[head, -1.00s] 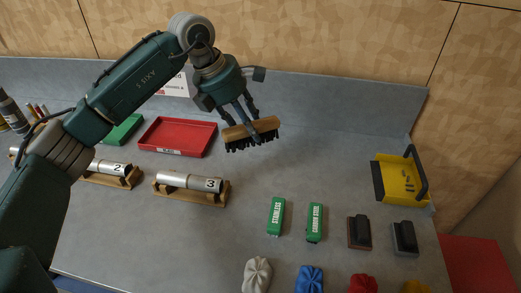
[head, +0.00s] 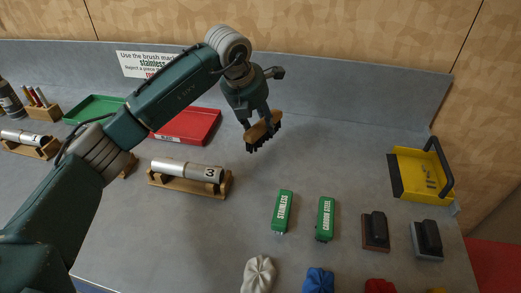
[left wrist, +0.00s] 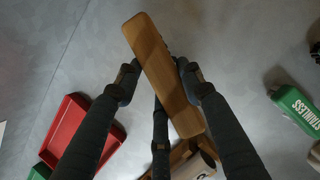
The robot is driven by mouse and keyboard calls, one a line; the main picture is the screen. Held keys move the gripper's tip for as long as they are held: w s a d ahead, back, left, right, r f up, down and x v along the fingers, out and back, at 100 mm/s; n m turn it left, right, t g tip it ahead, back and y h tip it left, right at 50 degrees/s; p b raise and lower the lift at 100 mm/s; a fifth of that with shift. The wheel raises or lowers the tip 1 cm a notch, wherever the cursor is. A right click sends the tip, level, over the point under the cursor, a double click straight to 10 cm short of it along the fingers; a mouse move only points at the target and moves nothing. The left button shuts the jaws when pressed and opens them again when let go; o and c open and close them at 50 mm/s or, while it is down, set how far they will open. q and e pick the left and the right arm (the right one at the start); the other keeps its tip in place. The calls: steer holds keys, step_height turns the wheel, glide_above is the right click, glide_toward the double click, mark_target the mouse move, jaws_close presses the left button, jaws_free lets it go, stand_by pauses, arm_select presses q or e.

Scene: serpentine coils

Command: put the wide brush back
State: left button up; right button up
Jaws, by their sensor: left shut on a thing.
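The wide brush (head: 264,130) has a wooden back and dark bristles facing down. My left gripper (head: 262,120) is shut on it and holds it above the grey bench, right of the red tray. In the left wrist view the wooden back of the brush (left wrist: 160,72) lies slantwise between the fingers of the gripper (left wrist: 158,76). The bristles are hidden there. Two green labelled blocks lie on the bench, STAINLESS (head: 282,212) and CARBON STEEL (head: 325,219). My right gripper is not in view.
A tube marked 3 (head: 187,169) rests on a wooden cradle near the red tray (head: 190,127). A green tray (head: 92,109) is at the left. A yellow pan (head: 422,173) and two dark-handled blocks (head: 375,231) are at the right. Cloth bundles (head: 258,275) line the front. The bench between brush and pan is clear.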

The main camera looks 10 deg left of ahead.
mark_target(261, 140)
arm_select(q)
step_height(261, 140, down, 6)
steer(key=b, duration=0.3)
steer(key=shift+r, duration=0.1)
steer(key=o, duration=1.2)
steer(key=shift+c, duration=0.2)
